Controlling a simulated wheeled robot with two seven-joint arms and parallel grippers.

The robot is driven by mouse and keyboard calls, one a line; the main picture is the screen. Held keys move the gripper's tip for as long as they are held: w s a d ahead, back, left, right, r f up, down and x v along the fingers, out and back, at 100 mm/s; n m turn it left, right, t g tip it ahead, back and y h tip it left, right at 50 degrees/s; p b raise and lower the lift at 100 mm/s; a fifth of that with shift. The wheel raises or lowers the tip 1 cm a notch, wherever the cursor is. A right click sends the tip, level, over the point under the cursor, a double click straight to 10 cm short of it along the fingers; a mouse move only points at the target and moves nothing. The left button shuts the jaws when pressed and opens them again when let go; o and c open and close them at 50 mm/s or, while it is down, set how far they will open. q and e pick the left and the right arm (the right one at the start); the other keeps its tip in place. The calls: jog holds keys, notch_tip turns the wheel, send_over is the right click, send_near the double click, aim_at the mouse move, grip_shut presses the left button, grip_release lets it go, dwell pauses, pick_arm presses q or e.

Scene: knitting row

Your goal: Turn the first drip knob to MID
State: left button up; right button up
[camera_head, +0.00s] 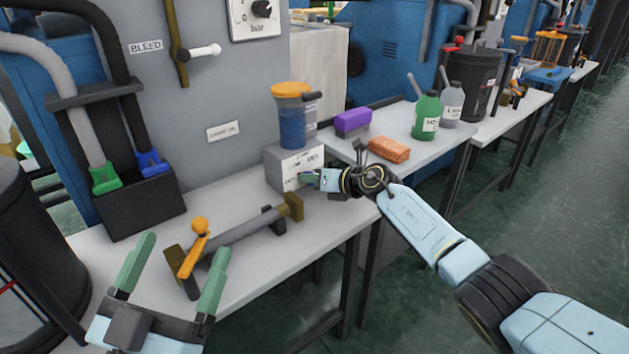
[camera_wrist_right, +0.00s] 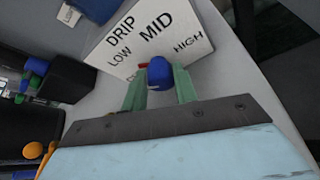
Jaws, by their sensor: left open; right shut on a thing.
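The drip box (camera_head: 283,176) is a light block on the bench with a blue-bodied, orange-topped cup (camera_head: 292,122) above it. In the right wrist view its white label (camera_wrist_right: 112,50) reads DRIP, LOW, MID and HIGH. My right gripper (camera_head: 308,179) is at the box front. In the wrist view its green fingers stand either side of a blue knob (camera_wrist_right: 158,70), shut on it. A small red mark (camera_wrist_right: 143,65) shows at the knob's left, on the LOW side. My left gripper (camera_head: 181,254) is open and empty over the bench's near edge.
A grey bar with an orange lever (camera_head: 197,240) lies on the bench (camera_head: 265,262) between my grippers. A black holder (camera_head: 140,203) with hoses stands at the left. A purple block (camera_head: 352,121), orange brick (camera_head: 389,149) and green bottle (camera_head: 425,118) sit on the bench beyond.

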jog(key=shift+f, duration=0.1)
dwell(0.3)
jog(key=o, duration=1)
jog(key=shift+c, duration=0.2)
